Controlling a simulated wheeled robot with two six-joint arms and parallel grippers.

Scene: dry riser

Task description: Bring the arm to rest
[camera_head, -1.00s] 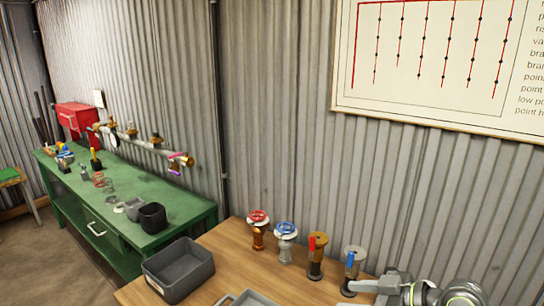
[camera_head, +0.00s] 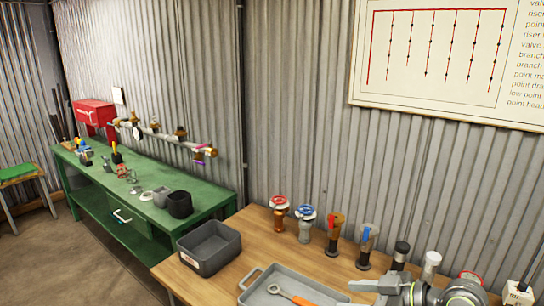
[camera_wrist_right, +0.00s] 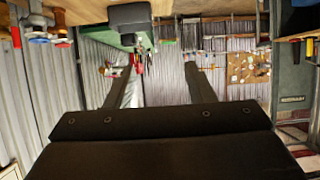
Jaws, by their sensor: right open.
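My right arm comes in at the lower right of the head view. Its gripper (camera_head: 358,295) points left over the wooden bench (camera_head: 262,225), near a grey tray (camera_head: 258,280). In the right wrist view, the two dark fingers of this gripper (camera_wrist_right: 160,66) stand apart with nothing between them. That view appears upside down. My left gripper is in neither current view.
A red-wheel valve (camera_head: 279,212), a blue-wheel valve (camera_head: 305,222) and two lever valves stand behind the tray. A wrench (camera_head: 290,295) lies in the tray. A dark bin (camera_head: 209,248) is at the bench's left. A green bench (camera_head: 140,190) holds a pipe assembly (camera_head: 170,138).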

